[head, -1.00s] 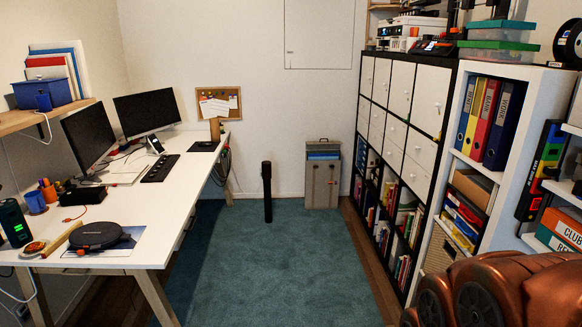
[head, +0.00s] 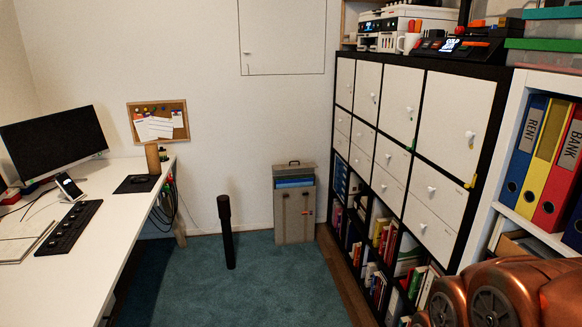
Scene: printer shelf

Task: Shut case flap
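A grey-beige case (head: 294,218) stands upright on the floor against the back wall, left of the black shelf. Its flap (head: 293,171), with a dark handle on top, appears raised at the back, and blue contents (head: 294,183) show between the flap and the case front. A small orange-red mark is on the case's right side. My gripper is not in view; only copper-coloured parts of my own arm show at the lower right.
A black post (head: 226,232) stands on the teal carpet (head: 260,285) left of the case. A white desk (head: 100,235) runs along the left. A black shelf (head: 416,150) with white doors and books lines the right. The carpet between is clear.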

